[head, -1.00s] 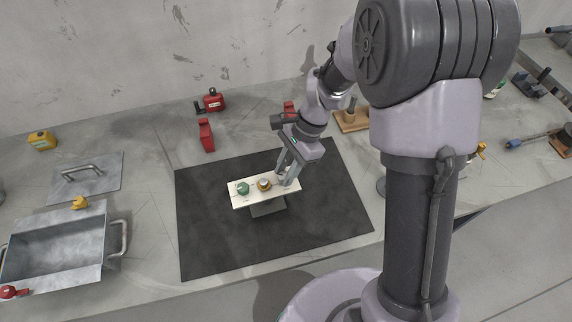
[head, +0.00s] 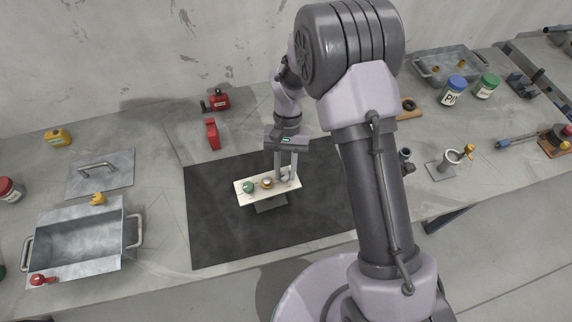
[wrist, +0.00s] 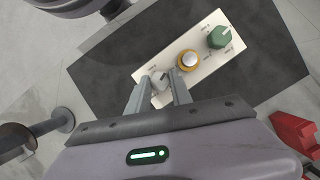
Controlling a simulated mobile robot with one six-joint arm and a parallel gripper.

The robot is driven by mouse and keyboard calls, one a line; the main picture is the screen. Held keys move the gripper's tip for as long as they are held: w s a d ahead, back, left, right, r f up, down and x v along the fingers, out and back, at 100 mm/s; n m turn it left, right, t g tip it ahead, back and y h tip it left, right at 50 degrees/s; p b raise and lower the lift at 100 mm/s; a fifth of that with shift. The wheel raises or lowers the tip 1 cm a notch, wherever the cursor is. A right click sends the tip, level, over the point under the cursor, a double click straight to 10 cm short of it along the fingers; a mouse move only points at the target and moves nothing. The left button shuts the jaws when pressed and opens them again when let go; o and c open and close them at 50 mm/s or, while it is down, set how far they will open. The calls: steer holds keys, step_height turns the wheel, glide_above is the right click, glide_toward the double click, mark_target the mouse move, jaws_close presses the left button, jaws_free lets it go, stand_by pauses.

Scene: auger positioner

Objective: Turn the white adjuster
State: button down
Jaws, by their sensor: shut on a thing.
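A pale panel (head: 245,199) on a stand sits on the dark mat. It bears a green knob (head: 249,187), a yellow-ringed knob with a silver top (head: 267,183), and the white adjuster at its right end. In the wrist view the white adjuster (wrist: 158,82) shows between my fingers, with the yellow-ringed knob (wrist: 188,60) and green knob (wrist: 219,37) beyond. My gripper (wrist: 160,98) is shut on the white adjuster, pointing down at the panel. In the head view my gripper (head: 286,178) hides most of the adjuster.
The dark mat (head: 220,235) is clear around the panel. Red items (head: 212,133) stand behind it. An open metal bin (head: 85,240) and a lid with a handle (head: 100,173) lie at left. A pipe-like fixture (head: 440,170) and jars are at right.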

steer(key=n+p, duration=0.1)
steer(key=n+h, duration=0.1)
steer(key=n, duration=0.1)
steer(key=shift+a+r+n+p, duration=0.15)
steer(key=shift+n+p, duration=0.15)
steer(key=shift+p, duration=0.05)
steer(key=n+h+p, duration=0.1)
steer(key=n, duration=0.2)
steer(key=shift+a+n+h, duration=0.1)
steer(key=shift+n+h, duration=0.2)
steer(key=shift+n, duration=0.1)
steer(key=n+t+h, duration=0.1)
steer(key=n, duration=0.1)
steer(key=n+t+p, duration=0.1)
steer(key=n, duration=0.2)
steer(key=shift+s+a+n+h+p, duration=0.1)
steer(key=shift+s+n+h+p, duration=0.05)
steer(key=shift+n+h+p, duration=0.2)
steer(key=shift+n, duration=0.25)
steer(key=c, duration=1.1)
jaws_free()
steer(key=shift+c, duration=0.2)
